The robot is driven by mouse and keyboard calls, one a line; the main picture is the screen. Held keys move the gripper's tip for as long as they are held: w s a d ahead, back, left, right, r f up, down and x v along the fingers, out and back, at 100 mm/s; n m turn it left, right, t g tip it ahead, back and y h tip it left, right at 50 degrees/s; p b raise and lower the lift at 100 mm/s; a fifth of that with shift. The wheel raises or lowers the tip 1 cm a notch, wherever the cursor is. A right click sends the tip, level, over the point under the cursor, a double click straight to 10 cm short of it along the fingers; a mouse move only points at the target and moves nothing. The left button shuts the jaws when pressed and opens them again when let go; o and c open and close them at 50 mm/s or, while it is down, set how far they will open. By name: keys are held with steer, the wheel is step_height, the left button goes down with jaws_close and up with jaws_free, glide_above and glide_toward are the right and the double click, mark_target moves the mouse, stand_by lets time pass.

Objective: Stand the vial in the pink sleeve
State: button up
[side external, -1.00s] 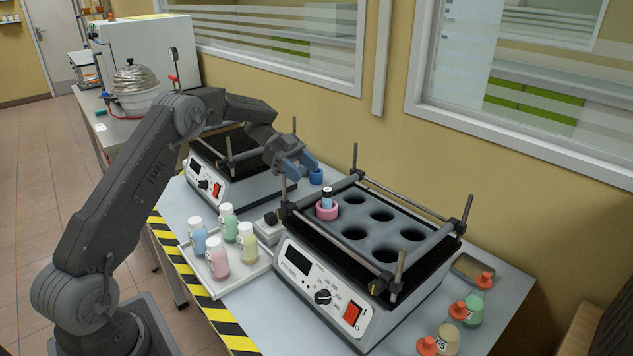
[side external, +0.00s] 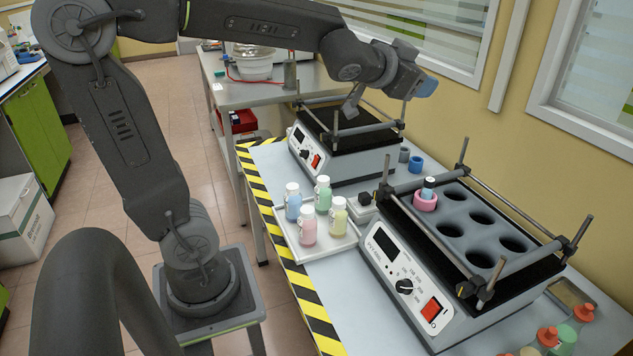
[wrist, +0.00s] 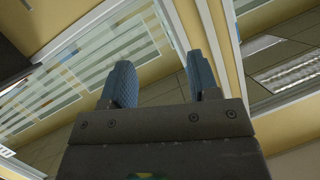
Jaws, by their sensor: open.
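My gripper (side external: 428,86) is raised well above the rear shaker, away from the vial, and points towards the wall and windows. In the wrist view its two blue fingers (wrist: 161,85) are apart with nothing between them.
The front shaker (side external: 405,285) has several empty holes and raised metal rails. A blue sleeve (side external: 416,164) and a grey sleeve (side external: 404,155) stand behind it. A white tray (side external: 325,253) holds several capped bottles. The rear shaker (side external: 345,165) has upright posts. Orange-capped flasks (side external: 548,337) stand at front right.

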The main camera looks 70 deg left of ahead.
steer(key=s+d+f+g+h, duration=0.1)
steer(key=s+d+f+g, duration=0.1)
steer(key=s+f, duration=0.2)
steer(key=s+d+f+g+h, duration=0.1)
steer(key=s+d+f+g, duration=0.2)
steer(key=s, duration=0.8)
steer(key=s+d+f+n+g+h, duration=0.1)
steer(key=s+d+f+g, duration=0.2)
steer(key=s, duration=0.4)
steer(key=shift+s+d+f, duration=0.15)
steer(key=shift+d+f, duration=0.1)
steer(key=shift+f, duration=0.6)
steer(key=shift+c, duration=0.4)
